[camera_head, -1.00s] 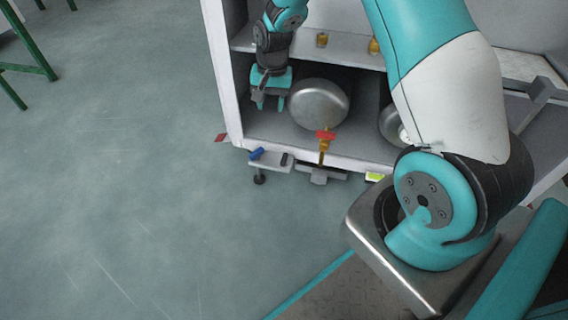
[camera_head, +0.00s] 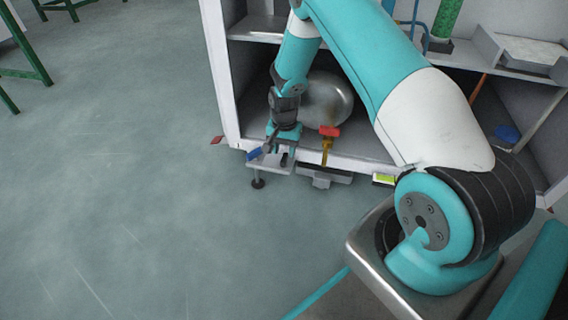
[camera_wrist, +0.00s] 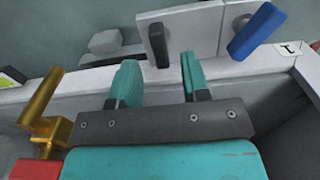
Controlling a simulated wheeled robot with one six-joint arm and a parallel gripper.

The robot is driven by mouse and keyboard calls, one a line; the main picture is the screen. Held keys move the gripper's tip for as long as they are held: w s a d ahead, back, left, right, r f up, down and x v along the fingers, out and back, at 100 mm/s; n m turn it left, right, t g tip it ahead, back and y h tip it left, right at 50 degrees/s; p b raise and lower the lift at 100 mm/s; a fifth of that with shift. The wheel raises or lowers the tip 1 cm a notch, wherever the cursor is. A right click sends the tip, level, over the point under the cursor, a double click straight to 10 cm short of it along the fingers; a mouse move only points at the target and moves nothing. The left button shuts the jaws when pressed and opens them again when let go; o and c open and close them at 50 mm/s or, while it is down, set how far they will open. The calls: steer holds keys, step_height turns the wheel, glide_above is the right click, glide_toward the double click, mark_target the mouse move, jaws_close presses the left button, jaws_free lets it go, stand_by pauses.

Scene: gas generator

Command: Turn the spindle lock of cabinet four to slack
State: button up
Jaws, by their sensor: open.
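A grey bracket (camera_head: 262,166) at the cabinet's front lower edge carries a blue handle (camera_head: 255,154) and a short black lever (camera_head: 284,160). I cannot tell which of the two is the spindle lock. In the wrist view the black lever (camera_wrist: 158,45) stands upright on a light plate, just beyond and between my fingertips. The blue handle (camera_wrist: 256,30) is tilted, to the right of my fingers and apart from them. My gripper (camera_wrist: 158,78) is open and empty. In the head view my gripper (camera_head: 276,143) is just above the bracket, its fingertips partly hidden.
A brass valve with a red handle (camera_head: 329,131) stands right of my gripper, in front of a silver tank (camera_head: 332,100). The cabinet's white left post (camera_head: 222,80) is close on the left. A yellow-green label (camera_head: 384,179) is on the front edge. The floor in front is clear.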

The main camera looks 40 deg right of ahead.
mark_target(284, 160)
steer(key=shift+f+b, duration=0.55)
steer(key=shift+f, duration=0.95)
steer(key=shift+c, duration=0.2)
jaws_close()
